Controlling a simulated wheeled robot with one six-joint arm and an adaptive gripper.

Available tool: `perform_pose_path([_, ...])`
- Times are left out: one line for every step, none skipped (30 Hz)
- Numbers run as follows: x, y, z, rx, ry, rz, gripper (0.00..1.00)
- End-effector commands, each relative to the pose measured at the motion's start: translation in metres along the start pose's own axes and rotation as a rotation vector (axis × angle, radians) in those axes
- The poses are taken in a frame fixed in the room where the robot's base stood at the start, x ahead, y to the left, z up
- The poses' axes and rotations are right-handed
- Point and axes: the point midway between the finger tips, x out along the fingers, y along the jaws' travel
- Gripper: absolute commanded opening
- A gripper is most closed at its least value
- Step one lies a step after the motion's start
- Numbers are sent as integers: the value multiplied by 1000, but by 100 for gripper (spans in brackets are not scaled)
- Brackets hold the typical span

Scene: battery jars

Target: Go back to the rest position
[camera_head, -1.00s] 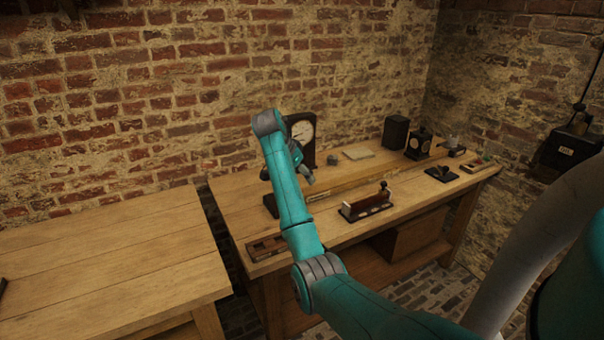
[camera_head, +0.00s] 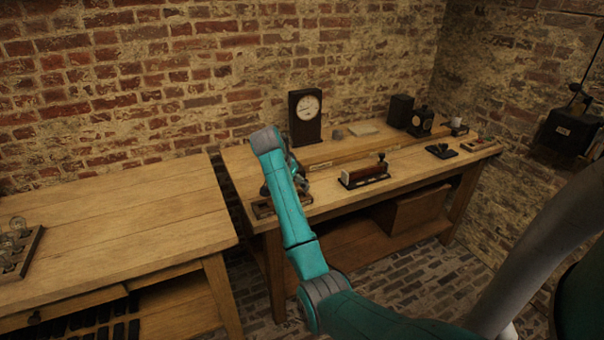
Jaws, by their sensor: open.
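My teal arm reaches up in front of the right-hand bench (camera_head: 330,210). My gripper (camera_head: 303,187) is open and hangs beside the arm's last links, over the front left part of that bench. The arm partly hides it, and I see nothing held in it. A wooden rack with several glass jars (camera_head: 16,248) stands on the left-hand bench (camera_head: 120,225), cut off by the picture's left edge. It is well apart from my gripper.
A dark mantel clock (camera_head: 306,118) stands at the back of the right bench. A dark-based instrument (camera_head: 364,173) lies near its front edge, and a low wooden tray (camera_head: 263,208) at its left end. Black boxes (camera_head: 400,110) stand further right. A gap separates the benches.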

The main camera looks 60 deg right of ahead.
Motion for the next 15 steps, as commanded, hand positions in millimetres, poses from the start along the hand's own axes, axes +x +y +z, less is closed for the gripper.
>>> perform_pose_path([2,-2,6,-14,0,-7,81])
perform_pose_path([2,-4,9,-21,0,-11,81])
perform_pose_path([3,-5,12,-29,0,-16,81])
perform_pose_path([4,-5,14,-33,1,-19,81])
perform_pose_path([4,-6,15,-37,1,-21,81])
perform_pose_path([4,-6,16,-40,1,-23,81])
perform_pose_path([5,-7,16,-42,1,-24,81])
perform_pose_path([5,-7,16,-43,1,-25,81])
perform_pose_path([5,-7,17,-43,1,-25,81])
perform_pose_path([5,-7,17,-43,1,-25,81])
perform_pose_path([5,-7,16,-43,1,-25,81])
perform_pose_path([5,-7,16,-43,1,-25,81])
perform_pose_path([5,-7,17,-44,1,-25,81])
perform_pose_path([6,-7,18,-46,1,-26,81])
perform_pose_path([8,-7,21,-51,2,-29,81])
